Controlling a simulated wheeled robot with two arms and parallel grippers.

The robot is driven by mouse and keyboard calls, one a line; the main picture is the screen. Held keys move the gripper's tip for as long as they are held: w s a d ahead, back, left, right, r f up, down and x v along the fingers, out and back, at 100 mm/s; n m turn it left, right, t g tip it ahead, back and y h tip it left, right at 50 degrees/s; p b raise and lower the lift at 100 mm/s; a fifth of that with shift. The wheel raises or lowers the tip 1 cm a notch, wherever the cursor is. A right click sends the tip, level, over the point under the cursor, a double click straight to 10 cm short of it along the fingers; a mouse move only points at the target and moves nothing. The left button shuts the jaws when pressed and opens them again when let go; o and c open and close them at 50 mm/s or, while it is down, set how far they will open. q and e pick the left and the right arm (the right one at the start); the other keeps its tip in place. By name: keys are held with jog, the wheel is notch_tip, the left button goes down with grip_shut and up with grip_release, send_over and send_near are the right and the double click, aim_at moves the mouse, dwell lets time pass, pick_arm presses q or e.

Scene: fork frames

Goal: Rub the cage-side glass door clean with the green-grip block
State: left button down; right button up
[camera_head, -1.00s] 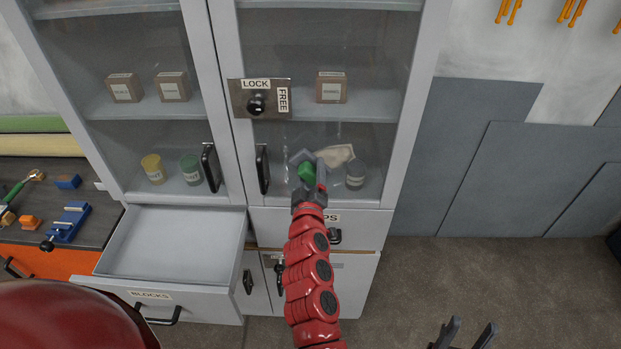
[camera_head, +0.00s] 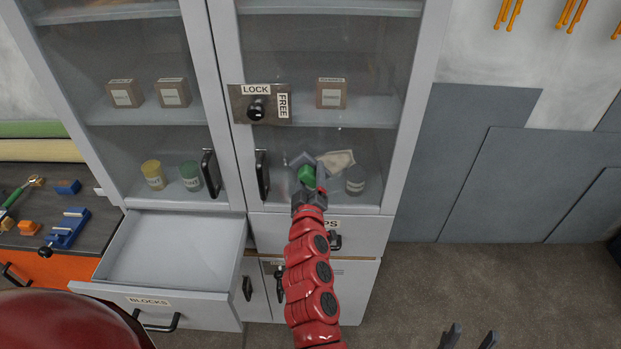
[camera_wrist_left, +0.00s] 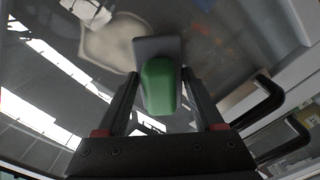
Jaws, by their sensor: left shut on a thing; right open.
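My left gripper (camera_head: 307,184) is shut on the green-grip block (camera_head: 307,175), a green handle on a grey plate. It holds the block at the lower part of the right glass door (camera_head: 330,45); whether the plate touches the glass is unclear. In the left wrist view the block (camera_wrist_left: 159,85) sits between the fingers, its plate toward the glass. A pale beige patch (camera_head: 340,159) shows just right of the block; I cannot tell whether it is on or behind the glass. My right gripper (camera_head: 467,338) is open and empty at the bottom edge.
A lock plate (camera_head: 240,103) spans the doors' frames above the block. The right door's handle (camera_head: 262,174) stands left of the block. A drawer (camera_head: 150,299) marked BLOCKS is pulled out at lower left. A bench (camera_head: 95,235) with tools is further left.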

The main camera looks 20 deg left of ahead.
pick_arm(q)
jog(key=shift+w, duration=0.4)
